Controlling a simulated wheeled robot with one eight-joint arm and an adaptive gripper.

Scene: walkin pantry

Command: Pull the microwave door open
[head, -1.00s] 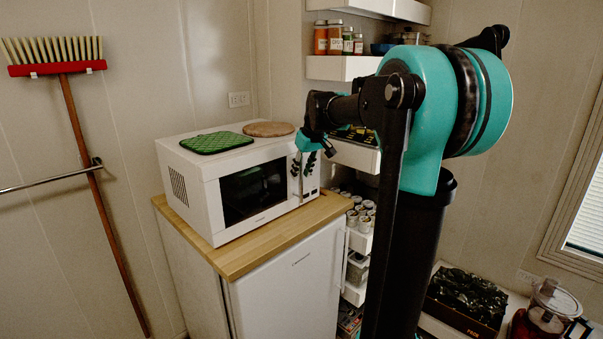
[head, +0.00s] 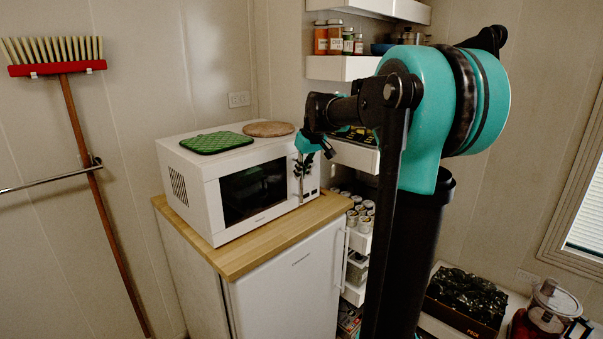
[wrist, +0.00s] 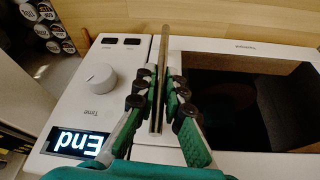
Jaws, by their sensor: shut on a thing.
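The white microwave (head: 212,199) stands on a wooden counter top, its dark door window (head: 254,192) facing front. The door looks shut. Its upright metal handle (wrist: 161,70) runs between the control panel and the window in the wrist view. My gripper (wrist: 157,100) is shut on the handle, with one green and black finger on each side of it. In the head view my gripper (head: 304,166) is at the right side of the microwave's front, partly hidden by my wrist.
A green quilted pad (head: 216,142) and a round brown mat (head: 269,129) lie on the microwave. Below is a white cabinet or fridge (head: 290,280) with a wooden top (head: 240,262). Shelves with cans (head: 362,215) stand close on the right. A broom (head: 75,130) hangs at left.

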